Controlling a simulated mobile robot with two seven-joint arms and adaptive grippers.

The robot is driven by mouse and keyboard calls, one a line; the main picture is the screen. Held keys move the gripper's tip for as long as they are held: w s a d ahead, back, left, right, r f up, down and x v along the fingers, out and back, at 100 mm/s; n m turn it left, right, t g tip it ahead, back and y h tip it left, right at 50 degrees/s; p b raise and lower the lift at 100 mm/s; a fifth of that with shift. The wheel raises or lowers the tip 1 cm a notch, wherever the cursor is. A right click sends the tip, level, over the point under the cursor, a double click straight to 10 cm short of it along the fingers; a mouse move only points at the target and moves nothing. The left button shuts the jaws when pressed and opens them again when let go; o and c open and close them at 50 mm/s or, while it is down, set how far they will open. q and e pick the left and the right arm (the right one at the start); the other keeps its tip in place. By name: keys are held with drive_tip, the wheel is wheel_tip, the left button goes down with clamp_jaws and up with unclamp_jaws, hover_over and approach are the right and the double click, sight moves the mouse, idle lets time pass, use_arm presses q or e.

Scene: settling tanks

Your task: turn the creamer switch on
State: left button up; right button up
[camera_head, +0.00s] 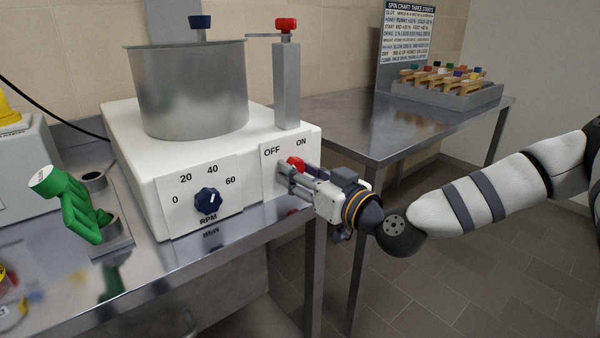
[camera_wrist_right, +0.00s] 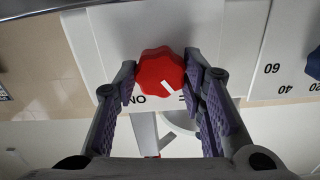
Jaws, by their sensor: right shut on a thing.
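The creamer is a white box (camera_head: 133,185) on the steel bench, with a steel drum (camera_head: 193,90) on top. Its switch is a red lobed knob (camera_head: 295,162) on the front panel, under the words OFF and ON. In the right wrist view the red knob (camera_wrist_right: 160,68) sits between my fingertips, and its white mark points down and right, toward the OFF lettering, which a finger partly hides. My right gripper (camera_head: 286,175) is shut on the knob; it also shows in the wrist view (camera_wrist_right: 160,80). My left gripper is not in view.
A blue RPM dial (camera_head: 208,201) sits left of the switch. A green handle (camera_head: 68,200) stands at the bench's left. A grey post with a red cap (camera_head: 286,25) rises behind the switch.

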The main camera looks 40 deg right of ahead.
drive_tip(key=m, duration=0.7)
drive_tip(key=shift+p, duration=0.4)
drive_tip(key=m, duration=0.3)
drive_tip(key=shift+f, duration=0.1)
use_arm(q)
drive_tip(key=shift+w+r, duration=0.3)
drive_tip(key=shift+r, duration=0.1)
use_arm(e)
drive_tip(key=shift+m, duration=1.7)
drive_tip(key=shift+a, duration=0.1)
drive_tip(key=o, duration=1.1)
drive_tip(key=shift+o, duration=0.2)
